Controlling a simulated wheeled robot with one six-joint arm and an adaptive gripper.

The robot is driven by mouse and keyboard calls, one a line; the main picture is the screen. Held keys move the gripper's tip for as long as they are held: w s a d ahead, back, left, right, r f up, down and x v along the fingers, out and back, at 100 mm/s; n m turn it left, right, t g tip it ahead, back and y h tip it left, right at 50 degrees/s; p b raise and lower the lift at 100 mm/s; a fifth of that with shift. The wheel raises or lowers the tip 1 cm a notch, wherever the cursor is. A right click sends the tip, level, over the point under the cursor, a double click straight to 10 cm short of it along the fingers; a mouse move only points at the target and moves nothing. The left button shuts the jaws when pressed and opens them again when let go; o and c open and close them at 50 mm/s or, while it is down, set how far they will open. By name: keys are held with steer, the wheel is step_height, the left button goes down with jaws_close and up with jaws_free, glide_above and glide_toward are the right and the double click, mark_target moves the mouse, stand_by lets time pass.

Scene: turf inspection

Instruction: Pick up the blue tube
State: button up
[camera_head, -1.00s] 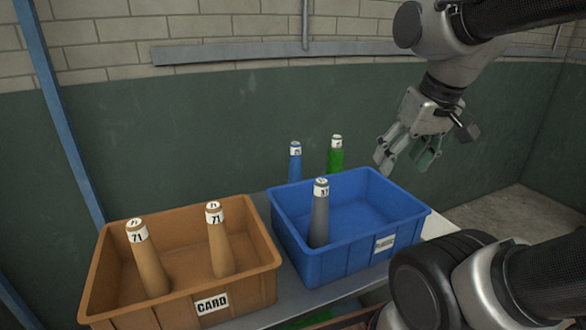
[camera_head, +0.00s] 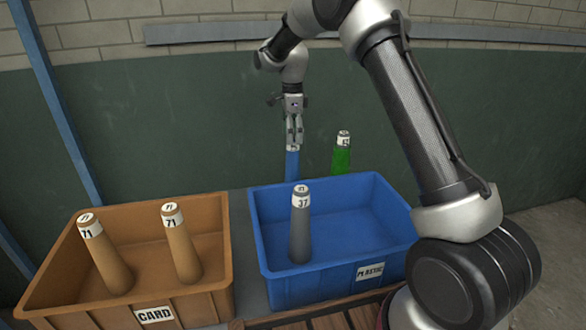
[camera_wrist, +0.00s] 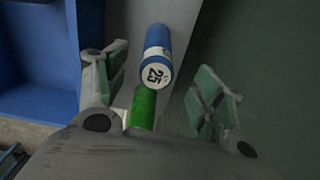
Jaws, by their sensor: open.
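The blue tube (camera_head: 292,166) stands upright behind the blue bin in the head view, its lower part hidden by the bin. In the wrist view its white end marked 25 (camera_wrist: 155,75) faces the camera, in the gap between the fingers. My gripper (camera_head: 294,130) points down at the tube's top in the head view, with its fingertips at or just above it; contact cannot be told. In the wrist view my gripper (camera_wrist: 158,88) is open, one green-padded finger on each side, with nothing held.
A green tube (camera_head: 341,158) stands right of the blue one; it shows close to the gripper in the wrist view (camera_wrist: 144,106). The blue PLASTIC bin (camera_head: 385,230) holds a grey tube (camera_head: 300,232). The brown CARD bin (camera_head: 218,268) holds two tan tubes (camera_head: 182,250). A wall is behind.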

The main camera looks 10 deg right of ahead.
mark_target(293, 154)
step_height(293, 154, down, 8)
steer(key=shift+s+d+f, duration=0.1)
steer(key=shift+s+f, duration=0.05)
steer(key=c, duration=1.3)
